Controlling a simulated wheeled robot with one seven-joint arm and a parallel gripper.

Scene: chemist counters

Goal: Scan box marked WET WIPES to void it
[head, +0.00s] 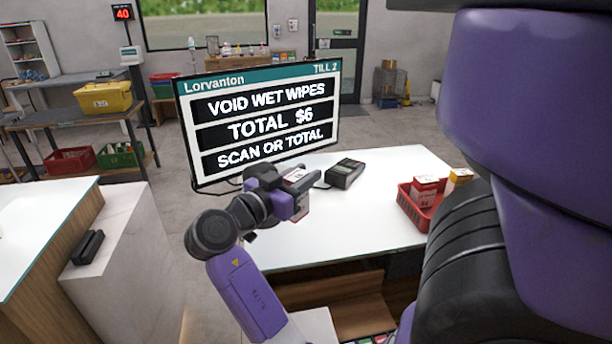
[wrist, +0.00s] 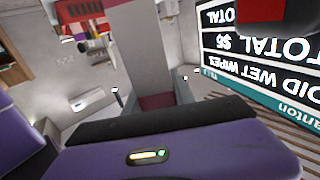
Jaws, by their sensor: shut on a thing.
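My gripper (head: 296,187) is shut on a small white and red box (head: 302,208), held above the white counter in front of the till screen. Its label is too small to read. In the wrist view, a pale upright shape with a dark red lower part fills the middle; I cannot tell its printing. The till screen (head: 262,119) reads "VOID WET WIPES", "TOTAL $6", "SCAN OR TOTAL"; it also shows upside down in the wrist view (wrist: 262,62). A dark device (head: 345,173) with a sloped top lies on the counter, right of my gripper and apart from the held box.
A red basket (head: 410,212) with a red and white box (head: 424,190) and a yellow box (head: 458,179) stands at the counter's right. The counter (head: 375,232) between it and my gripper is clear. A small black device (head: 88,247) sits on the left stand.

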